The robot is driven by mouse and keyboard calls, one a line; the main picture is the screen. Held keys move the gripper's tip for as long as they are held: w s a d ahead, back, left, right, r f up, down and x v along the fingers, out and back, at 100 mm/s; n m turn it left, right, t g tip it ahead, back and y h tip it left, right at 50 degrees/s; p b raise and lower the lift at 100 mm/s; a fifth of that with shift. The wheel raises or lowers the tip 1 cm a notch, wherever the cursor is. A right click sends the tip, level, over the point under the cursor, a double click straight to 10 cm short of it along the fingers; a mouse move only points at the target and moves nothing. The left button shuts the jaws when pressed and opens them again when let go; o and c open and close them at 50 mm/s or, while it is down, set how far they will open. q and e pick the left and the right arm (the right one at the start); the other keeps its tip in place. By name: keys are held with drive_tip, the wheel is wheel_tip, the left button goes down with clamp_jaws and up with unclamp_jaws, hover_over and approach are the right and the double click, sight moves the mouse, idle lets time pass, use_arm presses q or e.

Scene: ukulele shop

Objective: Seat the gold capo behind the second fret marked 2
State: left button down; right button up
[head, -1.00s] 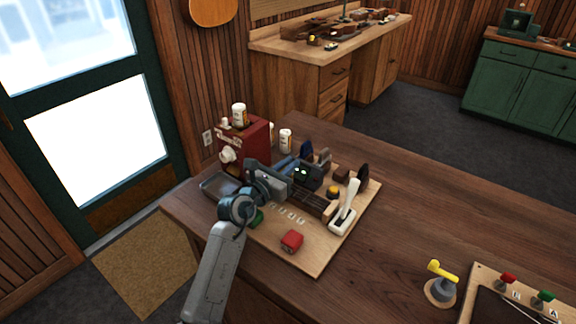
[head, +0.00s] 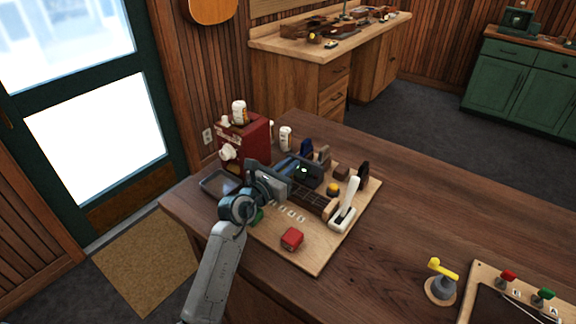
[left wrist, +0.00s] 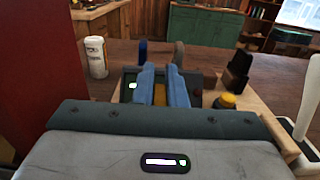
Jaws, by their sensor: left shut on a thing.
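My left gripper (head: 298,176) is over the work board (head: 312,262), near the back of the ukulele fretboard (head: 312,198). In the left wrist view its two blue fingers (left wrist: 159,92) are shut on the gold capo (left wrist: 160,95), which shows as a narrow gold strip between them. In the head view the capo is hidden by the gripper. Small white number labels (head: 290,213) line the near side of the fretboard, too small to read. I cannot tell whether the capo touches the neck. My right gripper is not in view.
A white lever (head: 346,206) stands at the fretboard's right end, beside a yellow-topped button (head: 333,188). A red block (head: 291,238) lies in front. A red cabinet (head: 248,147) and a grey tray (head: 217,185) are at the left. The table's middle is clear.

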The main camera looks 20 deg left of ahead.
use_arm(q)
drive_tip(key=shift+f, duration=0.1)
drive_tip(key=c, duration=1.8)
unclamp_jaws()
drive_tip(key=shift+o, duration=0.2)
drive_tip(key=shift+p+v, duration=0.55)
drive_tip(key=shift+v, duration=0.75)
drive_tip(key=shift+p+v, duration=0.55)
drive_tip(key=shift+v, duration=1.15)
drive_tip(key=shift+p+v, duration=0.6)
drive_tip(key=shift+v, duration=1.35)
drive_tip(key=shift+s+a, duration=0.25)
drive_tip(key=shift+s, duration=0.3)
